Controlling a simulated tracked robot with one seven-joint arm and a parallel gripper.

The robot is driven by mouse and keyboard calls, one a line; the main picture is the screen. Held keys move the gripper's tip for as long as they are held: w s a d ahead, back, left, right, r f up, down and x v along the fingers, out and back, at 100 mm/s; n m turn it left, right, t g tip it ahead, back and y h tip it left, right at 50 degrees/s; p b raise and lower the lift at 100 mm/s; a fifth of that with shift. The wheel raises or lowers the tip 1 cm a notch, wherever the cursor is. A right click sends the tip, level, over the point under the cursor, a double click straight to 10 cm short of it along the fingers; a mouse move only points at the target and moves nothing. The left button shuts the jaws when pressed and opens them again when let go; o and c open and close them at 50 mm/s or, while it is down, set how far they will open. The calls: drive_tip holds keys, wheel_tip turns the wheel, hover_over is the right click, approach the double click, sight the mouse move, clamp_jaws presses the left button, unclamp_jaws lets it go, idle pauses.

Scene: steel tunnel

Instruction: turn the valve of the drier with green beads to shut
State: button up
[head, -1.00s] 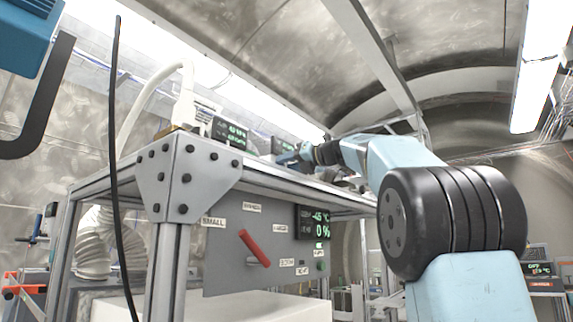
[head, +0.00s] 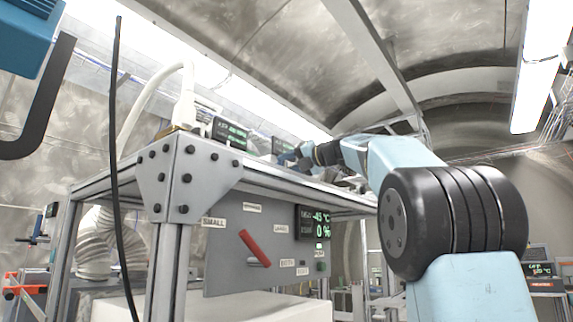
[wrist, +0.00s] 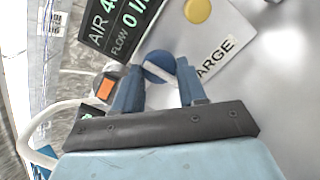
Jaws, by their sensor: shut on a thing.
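In the wrist view my gripper (wrist: 162,74) has its two blue fingers closed around a rounded blue part (wrist: 157,61), which looks like a valve handle. Its lower side is hidden between the fingers. The part sits by a pale plate (wrist: 214,36) marked "LARGE". No green beads can be made out, so I cannot tell from these frames which drier this is. In the head view my gripper (head: 291,157) is small and partly hidden at the bench top, behind the front edge.
A display (wrist: 118,22) reading AIR and FLOW and a yellow knob (wrist: 198,10) are close to the fingers. An orange part (wrist: 105,88) is left of them. Below the bench top, a grey panel (head: 225,270) carries a red lever (head: 256,247). A black cable (head: 115,180) hangs at left.

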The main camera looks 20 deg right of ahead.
drive_tip(key=shift+w, duration=0.1)
drive_tip(key=o, duration=0.8)
drive_tip(key=shift+w+f, duration=0.1)
drive_tip(key=shift+o, duration=1.3)
drive_tip(key=shift+s, duration=0.2)
drive_tip(key=v, duration=1.2)
drive_tip(key=shift+s+d, duration=0.5)
drive_tip(key=shift+s, duration=0.05)
drive_tip(key=shift+a, duration=0.1)
